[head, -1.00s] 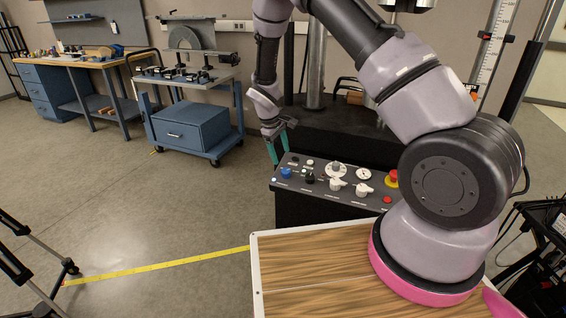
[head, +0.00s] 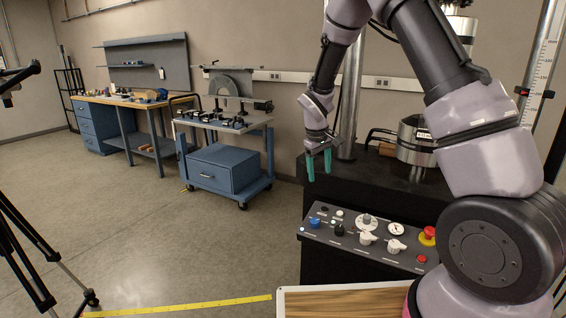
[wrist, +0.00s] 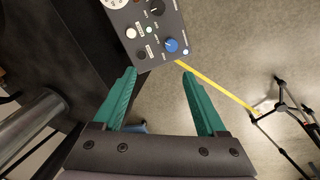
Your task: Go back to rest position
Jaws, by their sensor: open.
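My gripper (head: 319,165) has two green fingers that point down, spread apart with nothing between them. In the head view it hangs above and behind the left end of the control panel (head: 365,240). The wrist view shows the open fingers (wrist: 158,85) too, with the panel (wrist: 150,35) beyond them and the floor below.
A black machine (head: 375,185) with metal columns stands behind the panel. A wood-topped surface (head: 345,303) is at the bottom. A blue cart (head: 223,170) and a workbench (head: 130,101) stand at the back left. A tripod (head: 30,250) is at the left.

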